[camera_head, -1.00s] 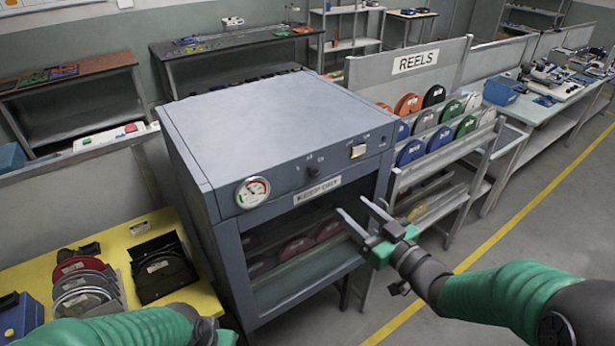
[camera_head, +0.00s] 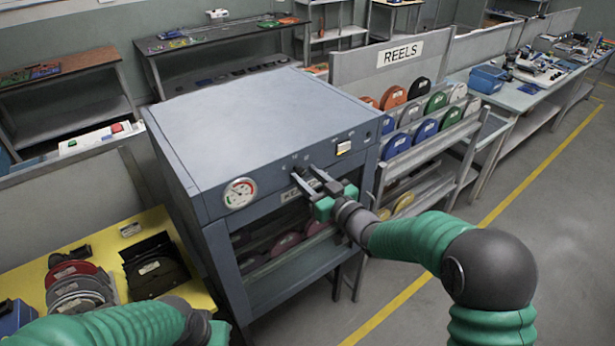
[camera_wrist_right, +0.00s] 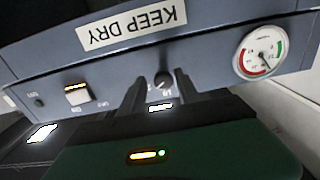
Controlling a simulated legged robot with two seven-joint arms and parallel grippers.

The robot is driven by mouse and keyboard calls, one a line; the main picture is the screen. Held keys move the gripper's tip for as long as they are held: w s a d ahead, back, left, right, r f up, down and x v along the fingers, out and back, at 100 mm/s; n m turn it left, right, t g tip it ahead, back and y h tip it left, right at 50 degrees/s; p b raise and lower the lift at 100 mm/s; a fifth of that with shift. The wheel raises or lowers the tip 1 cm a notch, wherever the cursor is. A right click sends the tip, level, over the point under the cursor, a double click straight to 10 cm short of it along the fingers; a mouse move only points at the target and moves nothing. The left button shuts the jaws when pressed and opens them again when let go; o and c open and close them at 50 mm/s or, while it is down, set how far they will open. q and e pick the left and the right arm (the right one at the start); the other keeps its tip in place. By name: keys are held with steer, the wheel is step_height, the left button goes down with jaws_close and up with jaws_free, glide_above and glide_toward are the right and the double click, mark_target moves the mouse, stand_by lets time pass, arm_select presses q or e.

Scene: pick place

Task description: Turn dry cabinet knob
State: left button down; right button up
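The grey dry cabinet (camera_head: 262,112) stands in the middle of the head view, with a front panel that carries a gauge, a small knob and a lit switch. In the right wrist view the dark round knob (camera_wrist_right: 163,80), with a light pointer mark, sits on the panel below the upside-down KEEP DRY label. My right gripper (camera_head: 305,172) is open in front of the panel. In the wrist view its two fingers lie on either side of the knob, with gaps. In the head view the fingers hide the knob.
The round gauge (camera_head: 240,193) is left of the knob and the lit switch (camera_head: 343,147) is right of it. A rack of coloured reels (camera_head: 425,131) stands right of the cabinet. A yellow table (camera_head: 150,222) with reels is on the left. Open floor lies at the right.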

steer(key=shift+c, duration=1)
steer(key=shift+s+a+r, duration=0.1)
steer(key=shift+a, duration=0.2)
jaws_close()
steer(key=shift+d, duration=0.15)
